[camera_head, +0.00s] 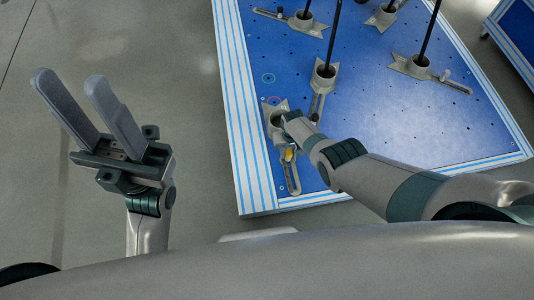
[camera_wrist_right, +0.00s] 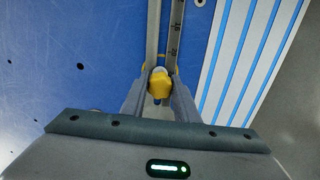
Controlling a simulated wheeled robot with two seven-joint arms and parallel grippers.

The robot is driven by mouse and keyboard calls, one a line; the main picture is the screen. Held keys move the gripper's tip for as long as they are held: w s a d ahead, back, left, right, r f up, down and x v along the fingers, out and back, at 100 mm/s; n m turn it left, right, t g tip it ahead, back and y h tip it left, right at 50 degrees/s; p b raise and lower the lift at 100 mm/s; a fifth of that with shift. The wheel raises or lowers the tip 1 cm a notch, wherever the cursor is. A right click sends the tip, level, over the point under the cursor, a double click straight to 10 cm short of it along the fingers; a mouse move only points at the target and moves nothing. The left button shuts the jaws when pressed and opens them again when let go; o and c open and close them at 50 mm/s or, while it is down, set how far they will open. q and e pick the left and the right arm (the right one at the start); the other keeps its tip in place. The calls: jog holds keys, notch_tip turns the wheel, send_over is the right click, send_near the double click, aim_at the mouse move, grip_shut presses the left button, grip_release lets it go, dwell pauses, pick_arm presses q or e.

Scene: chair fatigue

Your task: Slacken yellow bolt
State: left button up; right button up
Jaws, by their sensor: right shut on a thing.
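The yellow bolt (camera_wrist_right: 159,84) sits between the fingers of my right gripper (camera_wrist_right: 160,92) in the right wrist view, and the fingers are shut on it. In the head view the yellow bolt (camera_head: 289,154) shows as a small yellow spot on a grey slotted clamp (camera_head: 293,180) near the table's left front edge. My right arm reaches in from the right and hides most of the right gripper there. My left gripper (camera_head: 68,92) is open and empty, its two fingers apart, over the floor left of the table.
The blue table (camera_head: 385,110) has a striped left edge (camera_head: 238,110). Several grey brackets with black rods stand on it, including one bracket (camera_head: 323,75) beyond my right gripper. Another blue table (camera_head: 518,30) is at the far right. Grey floor is clear at left.

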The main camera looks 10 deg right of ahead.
dwell(0.3)
jog(key=shift+n, duration=0.7)
jog(key=shift+n, duration=0.7)
jog(key=o, duration=0.6)
jog(key=shift+o, duration=0.2)
jog(key=shift+r, duration=0.15)
